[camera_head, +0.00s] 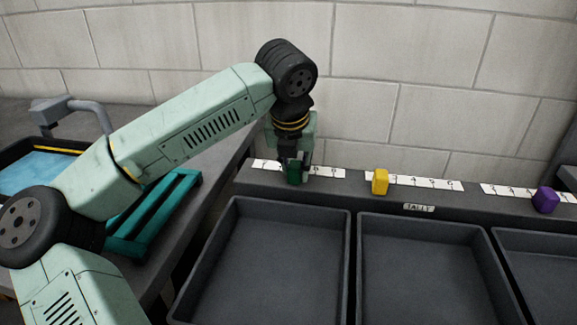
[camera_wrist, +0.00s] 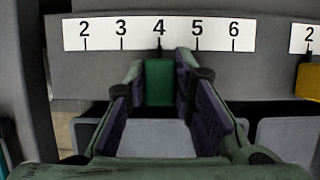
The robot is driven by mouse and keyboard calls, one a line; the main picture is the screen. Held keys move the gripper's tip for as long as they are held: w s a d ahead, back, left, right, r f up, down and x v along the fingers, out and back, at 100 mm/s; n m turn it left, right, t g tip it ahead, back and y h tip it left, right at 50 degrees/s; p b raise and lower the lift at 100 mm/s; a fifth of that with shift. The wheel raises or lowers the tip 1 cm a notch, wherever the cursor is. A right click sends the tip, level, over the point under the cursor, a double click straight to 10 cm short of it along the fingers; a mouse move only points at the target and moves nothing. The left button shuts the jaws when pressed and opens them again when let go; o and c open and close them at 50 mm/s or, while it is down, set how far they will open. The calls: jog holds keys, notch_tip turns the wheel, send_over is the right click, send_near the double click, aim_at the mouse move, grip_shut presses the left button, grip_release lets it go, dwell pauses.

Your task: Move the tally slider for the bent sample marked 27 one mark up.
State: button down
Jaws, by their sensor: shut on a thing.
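My gripper (camera_head: 299,165) reaches down to the left end of the tally ledge. In the wrist view, my gripper (camera_wrist: 160,72) is shut on a green slider (camera_wrist: 159,84), with one finger on each side. The slider stands at the mark under 4 on a white number strip (camera_wrist: 100,33) reading 2 to 6. In the head view the green slider (camera_head: 294,174) is partly hidden by my gripper. A yellow slider (camera_head: 380,181) and a purple slider (camera_head: 545,200) stand at two other strips. No bent sample marked 27 can be made out.
A small TALLY label (camera_head: 419,208) is on the ledge front. Grey bins, a left one (camera_head: 230,290), a middle one (camera_head: 420,290) and a right one (camera_head: 540,270), look empty below it. A teal rack (camera_head: 185,190) stands at left. A block wall (camera_head: 420,60) rises behind the ledge.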

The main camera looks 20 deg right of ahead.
jog(key=c, duration=1.4)
grip_release()
jog(key=shift+o, duration=0.2)
jog(key=v, duration=1.2)
